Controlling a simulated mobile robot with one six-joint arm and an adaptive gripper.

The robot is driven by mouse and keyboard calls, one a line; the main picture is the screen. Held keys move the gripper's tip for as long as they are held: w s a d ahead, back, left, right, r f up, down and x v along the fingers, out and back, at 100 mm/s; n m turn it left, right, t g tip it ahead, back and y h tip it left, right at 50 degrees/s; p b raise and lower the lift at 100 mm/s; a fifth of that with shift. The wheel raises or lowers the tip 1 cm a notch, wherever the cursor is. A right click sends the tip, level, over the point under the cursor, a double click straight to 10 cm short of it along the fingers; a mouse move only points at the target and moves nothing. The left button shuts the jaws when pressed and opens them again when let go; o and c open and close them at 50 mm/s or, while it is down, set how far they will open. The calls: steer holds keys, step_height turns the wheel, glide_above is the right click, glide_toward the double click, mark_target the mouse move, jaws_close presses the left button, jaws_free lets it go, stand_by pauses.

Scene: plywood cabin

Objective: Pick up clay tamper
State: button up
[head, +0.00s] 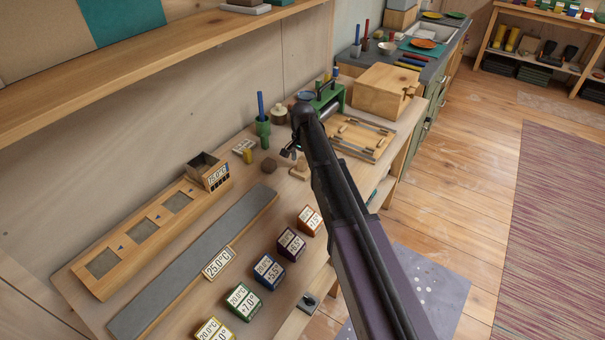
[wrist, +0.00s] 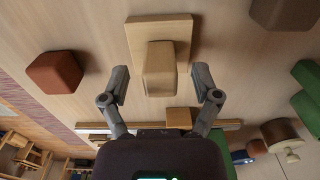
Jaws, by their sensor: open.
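The clay tamper, a pale wooden block with a squared handle, lies between the fingers of my gripper in the wrist view (wrist: 160,68). Its flat base shows beyond the handle. My gripper (wrist: 161,86) is open, with one finger on each side of the handle and visible gaps between. In the head view my gripper (head: 290,151) hangs over the workbench, and a small wooden piece that looks like the tamper (head: 300,172) stands just below it, partly beside my arm.
A reddish-brown block (wrist: 55,73) and a dark brown block (wrist: 286,11) flank the tamper. A green cup with a blue tool (head: 263,128), a wooden frame (head: 362,138) and a green roller device (head: 328,98) stand nearby. Labelled cubes (head: 268,271) line the bench front.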

steer(key=shift+f+b, duration=0.5)
steer(key=shift+f, duration=0.25)
jaws_close()
